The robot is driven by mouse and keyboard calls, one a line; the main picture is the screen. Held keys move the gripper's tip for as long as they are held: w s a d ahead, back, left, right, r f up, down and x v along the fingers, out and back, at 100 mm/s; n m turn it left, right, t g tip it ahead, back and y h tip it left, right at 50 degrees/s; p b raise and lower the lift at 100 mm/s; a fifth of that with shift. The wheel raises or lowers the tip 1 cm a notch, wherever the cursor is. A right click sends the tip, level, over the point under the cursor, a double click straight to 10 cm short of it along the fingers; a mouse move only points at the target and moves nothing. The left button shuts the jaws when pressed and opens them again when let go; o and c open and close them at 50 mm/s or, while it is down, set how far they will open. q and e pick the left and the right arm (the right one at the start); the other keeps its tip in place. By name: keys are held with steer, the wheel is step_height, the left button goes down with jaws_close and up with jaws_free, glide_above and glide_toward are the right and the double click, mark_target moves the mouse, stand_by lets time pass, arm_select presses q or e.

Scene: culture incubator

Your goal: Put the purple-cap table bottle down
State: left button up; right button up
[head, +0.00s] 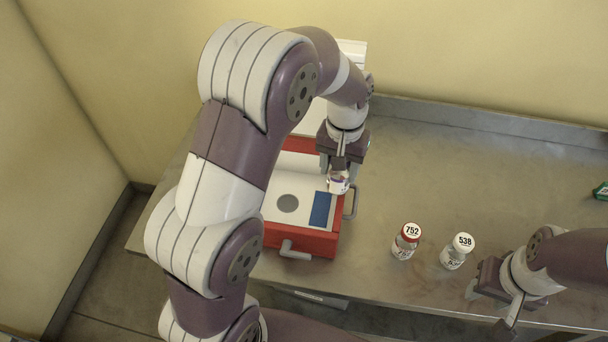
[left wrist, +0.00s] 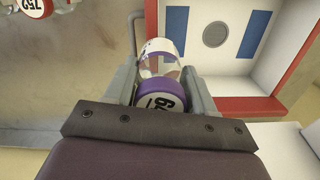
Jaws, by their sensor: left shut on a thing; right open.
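The purple-cap bottle (left wrist: 160,70) is clear with a white label and a numbered cap, partly legible. My left gripper (head: 340,164) is shut on it, with a finger on each side in the left wrist view (left wrist: 160,88). In the head view the bottle (head: 339,183) hangs below the fingers, over the right side of the red-and-white incubator box (head: 303,241), by the blue patch (head: 321,209). I cannot tell whether its base touches anything. My right gripper (head: 494,300) is open and empty at the lower right, near the table's front edge.
A red-cap bottle marked 752 (head: 406,241) and a white-cap bottle marked 538 (head: 457,251) stand on the metal table (head: 470,180), between the box and my right gripper. A green item (head: 601,191) lies at the far right. The table's back middle is clear.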

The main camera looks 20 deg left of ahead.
arm_select(q)
steer(key=s+a+f+p, duration=0.1)
steer(key=a+f, duration=0.2)
steer(key=a, duration=0.1)
steer(key=s+a+f+p, duration=0.1)
steer(key=a+f, duration=0.2)
steer(key=s+a+f+p, duration=0.1)
steer(key=a+f, duration=0.3)
steer(key=shift+a, duration=0.35)
steer(key=shift+w+f, duration=0.1)
steer(key=shift+w, duration=0.05)
arm_select(e)
steer(key=r, duration=0.1)
steer(key=s+r, duration=0.1)
steer(key=r, duration=0.1)
steer(key=shift+s+a+r, duration=0.15)
steer(key=shift+s+r, duration=0.1)
steer(key=shift+r, duration=0.05)
arm_select(q)
steer(key=shift+f, duration=0.2)
arm_select(e)
steer(key=shift+f, duration=0.15)
arm_select(q)
steer(key=o, duration=1.1)
steer(key=shift+r, duration=0.1)
